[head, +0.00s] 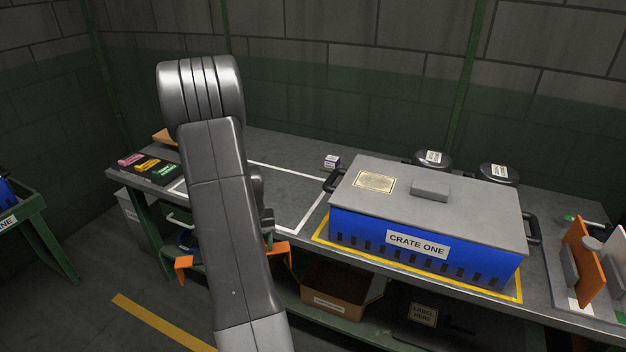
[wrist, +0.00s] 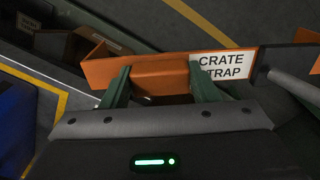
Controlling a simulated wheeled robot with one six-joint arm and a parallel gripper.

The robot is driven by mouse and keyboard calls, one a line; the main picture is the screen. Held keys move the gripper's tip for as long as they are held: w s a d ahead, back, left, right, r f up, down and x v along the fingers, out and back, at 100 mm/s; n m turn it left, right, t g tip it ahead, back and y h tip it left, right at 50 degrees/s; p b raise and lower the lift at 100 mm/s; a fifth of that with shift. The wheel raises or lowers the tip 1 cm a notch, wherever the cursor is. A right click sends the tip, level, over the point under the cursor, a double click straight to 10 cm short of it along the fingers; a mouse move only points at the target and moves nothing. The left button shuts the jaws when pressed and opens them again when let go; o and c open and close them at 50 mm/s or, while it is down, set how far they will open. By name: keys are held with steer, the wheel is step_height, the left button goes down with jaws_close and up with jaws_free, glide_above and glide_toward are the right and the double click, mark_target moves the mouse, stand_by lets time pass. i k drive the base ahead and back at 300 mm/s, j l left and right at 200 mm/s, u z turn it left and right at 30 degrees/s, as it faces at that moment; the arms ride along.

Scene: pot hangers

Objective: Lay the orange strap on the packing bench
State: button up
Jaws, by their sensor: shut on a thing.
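The orange strap (wrist: 160,72) carries a white label; "CRATE" and "TRAP" can be read on it. My gripper (wrist: 157,88) is shut on the strap's middle part between two green fingers. In the head view, the strap's bent orange ends (head: 184,266) show either side of my arm, in front of the bench's near edge; its middle and my gripper are hidden behind the arm. The packing bench (head: 275,150) has a grey top with a white outlined area, partly covered by my arm in the picture.
A lidded blue crate (head: 375,230) labelled CRATE ONE stands inside a yellow outline. Pink, yellow and green labelled items (head: 147,165) lie at the left end. A small purple-white box (head: 332,161) and two dark round items (head: 432,160) stand behind. An open brown box (head: 340,298) sits below.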

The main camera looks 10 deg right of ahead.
mark_target(254, 155)
steer(key=i+j, duration=0.25)
steer(key=j, duration=0.15)
steer(key=i+j, duration=0.2)
steer(key=j, duration=0.25)
steer(key=i+j, duration=0.25)
steer(key=j, duration=0.15)
steer(key=i+j, duration=0.25)
steer(key=j, duration=0.2)
steer(key=i+j, duration=0.25)
steer(key=j, duration=0.15)
